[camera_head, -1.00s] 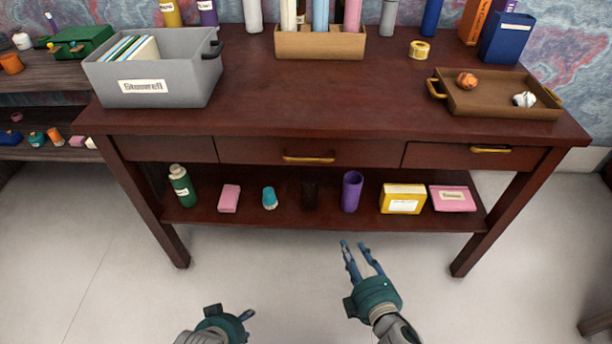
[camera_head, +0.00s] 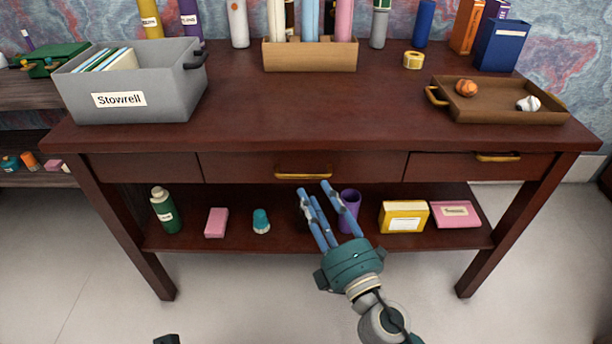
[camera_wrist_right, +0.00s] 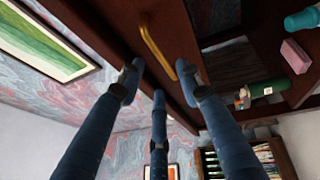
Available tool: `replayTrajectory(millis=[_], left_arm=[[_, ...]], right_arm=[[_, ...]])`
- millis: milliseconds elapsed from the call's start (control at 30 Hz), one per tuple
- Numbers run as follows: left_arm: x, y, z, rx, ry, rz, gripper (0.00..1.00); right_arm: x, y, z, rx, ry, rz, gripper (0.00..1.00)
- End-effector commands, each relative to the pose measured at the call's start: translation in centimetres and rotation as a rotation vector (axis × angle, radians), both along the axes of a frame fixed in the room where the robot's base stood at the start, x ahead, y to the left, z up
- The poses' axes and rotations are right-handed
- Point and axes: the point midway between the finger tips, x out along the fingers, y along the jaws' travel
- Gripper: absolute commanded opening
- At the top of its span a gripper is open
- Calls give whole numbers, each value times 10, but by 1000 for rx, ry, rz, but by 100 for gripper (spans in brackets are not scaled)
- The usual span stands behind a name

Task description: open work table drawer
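The dark red wooden work table (camera_head: 300,120) has a row of drawers under its top. The middle drawer (camera_head: 240,168) is closed and has a gold handle (camera_head: 303,173); this handle also shows in the right wrist view (camera_wrist_right: 157,47). The right drawer (camera_head: 440,166) is closed, with a gold handle (camera_head: 497,157). My right gripper (camera_head: 316,191) is open and empty, its blue fingers pointing up just below the middle handle, apart from it. In the right wrist view the fingers (camera_wrist_right: 160,90) are spread, with the handle beyond them. Only a small dark piece of my left gripper (camera_head: 166,340) shows at the bottom edge.
On the lower shelf stand a green bottle (camera_head: 164,210), a pink block (camera_head: 216,222), a purple cup (camera_head: 350,205) and a yellow box (camera_head: 403,216). A grey bin (camera_head: 150,105) and a brown tray (camera_head: 495,112) stand on the tabletop. The tabletop's front middle is clear.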

Motion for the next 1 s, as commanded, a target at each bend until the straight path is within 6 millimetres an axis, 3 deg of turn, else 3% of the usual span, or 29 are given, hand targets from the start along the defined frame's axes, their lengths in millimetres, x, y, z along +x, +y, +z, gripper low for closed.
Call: replayTrajectory(millis=[33,300,733,900,1000], left_arm=[[-10,3,2,8,35,3,40],[-7,2,9,5,25,2,40],[-6,2,9,5,24,2,40],[-6,2,9,5,24,2,40],[-6,2,9,5,24,2,40]], right_arm=[[8,4,5,0,-2,1,35],[45,20,9,0,0,1,35],[54,23,10,0,1,1,35],[54,23,10,0,1,1,1],[54,23,9,0,2,1,0]])
